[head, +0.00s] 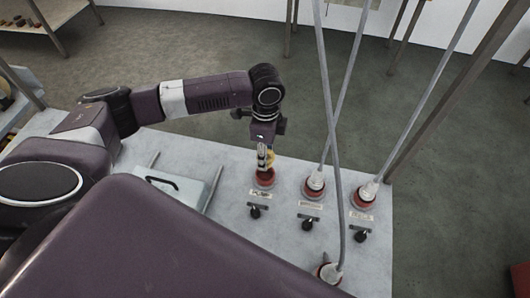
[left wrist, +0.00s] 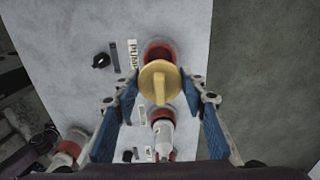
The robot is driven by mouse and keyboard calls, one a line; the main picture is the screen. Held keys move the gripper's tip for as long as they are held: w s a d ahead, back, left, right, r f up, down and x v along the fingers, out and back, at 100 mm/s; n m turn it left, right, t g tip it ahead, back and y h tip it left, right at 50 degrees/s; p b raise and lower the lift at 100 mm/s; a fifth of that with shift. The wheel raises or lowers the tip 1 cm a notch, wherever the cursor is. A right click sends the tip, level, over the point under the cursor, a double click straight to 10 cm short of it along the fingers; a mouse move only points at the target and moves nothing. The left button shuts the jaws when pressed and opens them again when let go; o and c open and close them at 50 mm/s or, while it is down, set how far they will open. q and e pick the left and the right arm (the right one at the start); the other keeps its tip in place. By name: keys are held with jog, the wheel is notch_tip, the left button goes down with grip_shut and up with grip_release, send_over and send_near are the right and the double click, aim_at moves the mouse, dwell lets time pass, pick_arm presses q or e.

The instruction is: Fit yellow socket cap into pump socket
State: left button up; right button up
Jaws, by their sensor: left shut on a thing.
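The yellow socket cap (left wrist: 159,82) is a round disc with a raised grip bar. My left gripper (left wrist: 161,88) is shut on it, with a blue-padded finger on either side. In the head view the left gripper (head: 266,158) points down over the panel, and a bit of the yellow cap (head: 271,158) shows between its fingers. The red pump socket (head: 264,181) is right below it. In the left wrist view the pump socket (left wrist: 158,50) is partly hidden behind the cap, beside the "PUMP" label (left wrist: 132,54). Whether cap and socket touch, I cannot tell. My right gripper is not in view.
White plugs with grey cables stand in the neighbouring sockets (head: 315,186), (head: 366,194) and at the front (head: 328,271). The cables rise past the gripper's right. Black knobs (head: 255,211) sit in front of the sockets. A pale box with a dark handle (head: 163,183) lies left.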

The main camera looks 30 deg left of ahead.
pick_arm(q)
jog(key=shift+s+f, duration=0.1)
jog(key=shift+f, duration=0.3)
jog(key=shift+f+b, duration=0.35)
jog(key=shift+f, duration=0.45)
jog(key=shift+f+b, duration=0.4)
jog(key=shift+f, duration=0.9)
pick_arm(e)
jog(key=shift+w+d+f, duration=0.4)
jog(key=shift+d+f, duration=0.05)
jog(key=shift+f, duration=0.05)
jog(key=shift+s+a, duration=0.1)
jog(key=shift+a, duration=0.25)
pick_arm(q)
jog(key=shift+r, duration=0.1)
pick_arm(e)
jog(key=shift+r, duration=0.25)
pick_arm(q)
jog(key=shift+p, duration=0.5)
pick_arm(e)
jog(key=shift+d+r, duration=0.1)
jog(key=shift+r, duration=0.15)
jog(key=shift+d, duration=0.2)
